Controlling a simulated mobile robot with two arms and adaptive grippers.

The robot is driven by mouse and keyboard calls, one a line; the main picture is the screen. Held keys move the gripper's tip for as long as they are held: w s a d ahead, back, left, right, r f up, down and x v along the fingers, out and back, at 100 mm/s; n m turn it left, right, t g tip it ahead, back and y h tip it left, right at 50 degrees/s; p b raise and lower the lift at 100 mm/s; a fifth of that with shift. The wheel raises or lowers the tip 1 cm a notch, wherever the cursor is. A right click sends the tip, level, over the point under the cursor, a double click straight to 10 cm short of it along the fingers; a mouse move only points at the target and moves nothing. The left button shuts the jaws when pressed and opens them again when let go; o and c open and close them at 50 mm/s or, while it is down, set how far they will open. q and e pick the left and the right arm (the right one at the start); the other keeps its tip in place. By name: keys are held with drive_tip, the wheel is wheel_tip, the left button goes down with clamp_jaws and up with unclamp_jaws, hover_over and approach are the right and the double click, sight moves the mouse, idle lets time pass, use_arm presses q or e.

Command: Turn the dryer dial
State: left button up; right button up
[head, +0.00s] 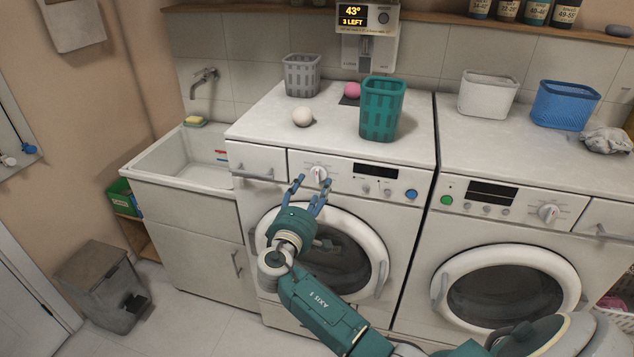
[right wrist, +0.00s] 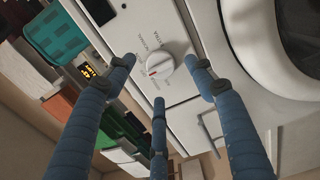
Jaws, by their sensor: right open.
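The left machine (head: 345,190) has a round white dial (head: 318,174) with a red mark on its front panel. My right gripper (head: 312,185) is in front of this panel, with its blue fingers open around the dial's position. In the right wrist view the dial (right wrist: 160,66) shows whole between the open fingertips of my right gripper (right wrist: 165,78). The fingers appear apart from the dial, but the remaining depth is hard to tell. The right machine (head: 510,255) has another dial (head: 548,212), with no gripper near it. My left gripper is not in view.
A teal basket (head: 382,108), a grey basket (head: 302,75), a white ball (head: 303,116) and a pink ball (head: 352,90) are on the left machine. A sink (head: 185,160) stands at left. A handle (head: 253,175) sits left of the dial. The floor at left is partly clear.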

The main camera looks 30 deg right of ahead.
drive_tip(key=v, duration=0.7)
drive_tip(key=shift+s, duration=0.2)
drive_tip(key=s+a+f+n+g+y+b, duration=0.1)
drive_tip(key=s+f+y, duration=0.15)
drive_tip(key=f, duration=0.95)
drive_tip(key=s+a+f+n+g+y, duration=0.1)
drive_tip(key=a+f+y, duration=0.15)
drive_tip(key=f, duration=1.05)
drive_tip(key=s+a+f+g+y+b, duration=0.1)
drive_tip(key=s+f+g+y, duration=0.1)
drive_tip(key=s+f, duration=0.5)
drive_tip(key=s+a+f+g+y+b, duration=0.15)
drive_tip(key=s+f, duration=0.25)
drive_tip(key=f, duration=0.8)
drive_tip(key=s+a+f+m+g+y, duration=0.1)
drive_tip(key=s+f+m, duration=0.1)
drive_tip(key=s+f, duration=0.5)
drive_tip(key=s+a+f+m+g+y+b, duration=0.1)
drive_tip(key=s+f, duration=0.6)
drive_tip(key=s, duration=1.1)
drive_tip(key=s+a+f+m+g+y, duration=0.2)
drive_tip(key=s+f, duration=0.5)
drive_tip(key=s, duration=0.6)
drive_tip(key=m+g+y, duration=0.1)
drive_tip(key=m, duration=0.1)
drive_tip(key=shift+a+m, duration=0.25)
drive_tip(key=shift+m, duration=0.05)
